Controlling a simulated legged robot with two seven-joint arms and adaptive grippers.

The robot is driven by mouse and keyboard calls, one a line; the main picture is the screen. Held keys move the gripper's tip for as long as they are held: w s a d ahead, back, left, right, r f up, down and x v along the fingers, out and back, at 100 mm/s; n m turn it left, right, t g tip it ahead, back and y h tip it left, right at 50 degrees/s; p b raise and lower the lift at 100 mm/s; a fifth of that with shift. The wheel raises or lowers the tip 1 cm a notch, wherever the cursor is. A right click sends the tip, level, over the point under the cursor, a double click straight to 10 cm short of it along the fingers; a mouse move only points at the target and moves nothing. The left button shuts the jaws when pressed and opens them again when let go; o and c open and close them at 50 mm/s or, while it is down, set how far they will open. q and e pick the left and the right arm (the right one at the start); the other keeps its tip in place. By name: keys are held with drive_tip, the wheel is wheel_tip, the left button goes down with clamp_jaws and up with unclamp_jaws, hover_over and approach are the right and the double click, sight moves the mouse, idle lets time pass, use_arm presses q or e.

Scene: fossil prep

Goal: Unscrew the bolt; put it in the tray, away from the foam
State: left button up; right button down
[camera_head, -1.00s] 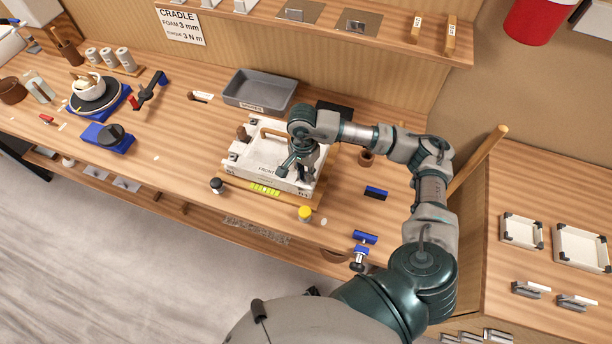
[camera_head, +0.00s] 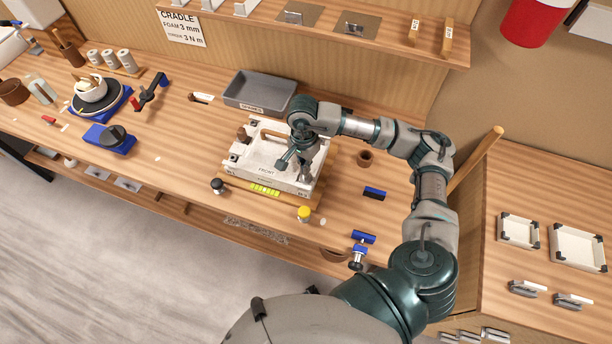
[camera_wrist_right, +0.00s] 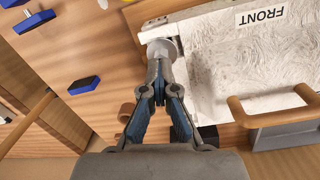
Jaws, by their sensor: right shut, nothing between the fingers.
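The white cradle (camera_head: 246,155), marked FRONT, lies on the bench; its rough white top also shows in the wrist view (camera_wrist_right: 240,70). My right gripper (camera_head: 304,178) points down at its front right corner. In the wrist view its fingers (camera_wrist_right: 161,78) are shut, with nothing seen held between them. A round grey head (camera_wrist_right: 170,44), apparently the bolt, shows at the fingertips on this corner; whether they touch is unclear. The grey tray (camera_head: 233,103) stands behind the cradle, with a label on its front. No foam can be made out. My left gripper is out of view.
A yellow-topped jar (camera_head: 304,214) and a dark-topped jar (camera_head: 218,186) stand before the cradle. A brown cup (camera_head: 365,158) and a blue-black block (camera_head: 374,194) lie to its right.

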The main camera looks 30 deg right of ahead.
drive_tip(key=shift+r, duration=0.4)
drive_tip(key=c, duration=1.4)
unclamp_jaws()
wheel_tip(320, 180, up, 12)
drive_tip(key=w, duration=0.1)
